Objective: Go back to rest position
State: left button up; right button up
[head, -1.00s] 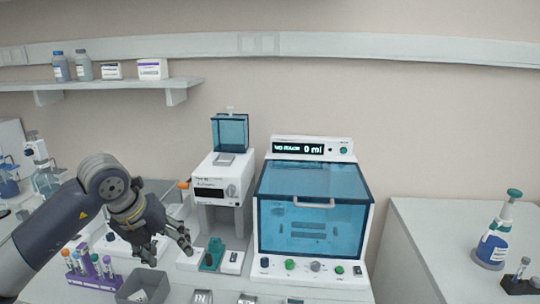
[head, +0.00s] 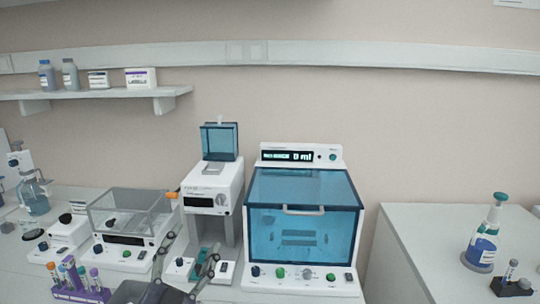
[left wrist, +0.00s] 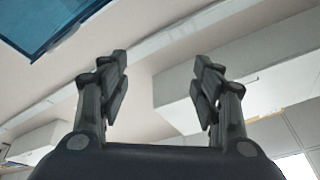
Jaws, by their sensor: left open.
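My left gripper (head: 184,262) is at the bottom edge of the head view, low in front of the bench machines, with its two fingers spread apart. In the left wrist view its fingers (left wrist: 160,88) are wide apart with nothing between them. Behind the fingers in that view are pale surfaces and part of a blue panel (left wrist: 45,20). The rest of the left arm is out of the head view. My right gripper is in neither view.
A purple tube rack (head: 82,290) stands at the left front. The blue-windowed machine (head: 303,215), a tall white device (head: 212,200) and a clear-lidded box (head: 130,215) line the bench. A blue bottle (head: 482,245) and a small dark rack (head: 511,287) are on the right counter.

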pick_arm(q)
jog(key=s+a+f+n+g+y, duration=0.3)
jog(key=s+a+f+n+g, duration=0.15)
jog(key=f, duration=0.65)
jog(key=s+a+f+n+g+y, duration=0.3)
jog(key=s+f+g, duration=0.2)
jog(key=f, duration=0.7)
jog(key=s+d+f+g+h, duration=0.1)
jog(key=s+f+g, duration=0.35)
jog(key=s, duration=0.45)
jog(key=s+d+f+g+h, duration=0.1)
jog(key=s+f+g, duration=0.2)
jog(key=s+f, duration=0.45)
jog(key=s+f+g, duration=0.1)
jog(key=s+f, duration=0.1)
jog(key=f, duration=1.1)
jog(key=s+f+g, duration=0.1)
jog(key=s+f, duration=0.1)
jog(key=f, duration=1.1)
jog(key=s+a+f+g, duration=0.1)
jog(key=s+a+f, duration=0.1)
jog(key=s+f, duration=1.2)
jog(key=shift+s+a+f+m, duration=0.35)
jog(key=shift+s+f, duration=0.05)
jog(key=shift+s, duration=0.8)
